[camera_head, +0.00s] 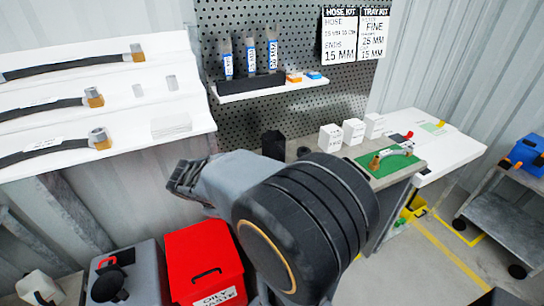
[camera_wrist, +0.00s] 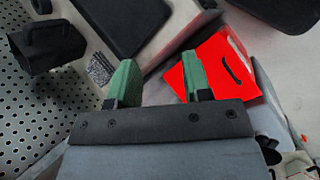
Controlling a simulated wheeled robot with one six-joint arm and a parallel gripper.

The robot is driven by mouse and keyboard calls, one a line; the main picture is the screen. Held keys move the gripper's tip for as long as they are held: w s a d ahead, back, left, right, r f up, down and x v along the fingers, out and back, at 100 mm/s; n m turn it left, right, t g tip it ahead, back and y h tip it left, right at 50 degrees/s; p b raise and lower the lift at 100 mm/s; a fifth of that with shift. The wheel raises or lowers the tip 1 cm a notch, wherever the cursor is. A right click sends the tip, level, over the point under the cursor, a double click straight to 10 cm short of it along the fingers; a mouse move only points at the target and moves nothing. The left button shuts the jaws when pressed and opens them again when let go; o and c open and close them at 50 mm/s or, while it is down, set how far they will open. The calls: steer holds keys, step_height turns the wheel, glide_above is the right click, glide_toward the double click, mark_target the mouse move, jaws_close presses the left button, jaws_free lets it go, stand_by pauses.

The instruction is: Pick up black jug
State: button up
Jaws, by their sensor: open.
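The black jug (camera_head: 273,145) stands on the workbench below the pegboard in the head view, partly behind my arm. In the wrist view the black jug (camera_wrist: 50,46) is at the upper left, with its handle showing. My gripper (camera_wrist: 158,80) has two green fingertips spread wide apart, with nothing between them. The jug is to the left of the fingers and clear of them. In the head view my arm crosses the middle and its end is at the left of the bench; the fingers are not clear there.
A red bin (camera_head: 205,262) stands on the floor below; its red lid (camera_wrist: 222,68) shows beyond the right finger. White boxes (camera_head: 353,131) and a green mat (camera_head: 388,166) are on the bench. A shelf (camera_head: 270,88) with blue-labelled bottles hangs above. A pegboard (camera_wrist: 30,120) borders the left.

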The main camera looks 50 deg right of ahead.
steer(key=w+d+f+n+g+h+b, duration=0.1)
steer(key=w+d+f+n+g+h, duration=0.2)
steer(key=d, duration=0.4)
steer(key=n+t+h+b, duration=0.1)
steer(key=n+h, duration=0.6)
steer(key=h, duration=0.1)
glide_toward(283, 161)
steer(key=x, duration=0.4)
steer(key=shift+w+d+f, duration=0.2)
steer(key=shift+d+f, duration=0.05)
steer(key=shift+d, duration=0.1)
steer(key=shift+p+x, duration=0.5)
steer(key=shift+x, duration=2.5)
jaws_close()
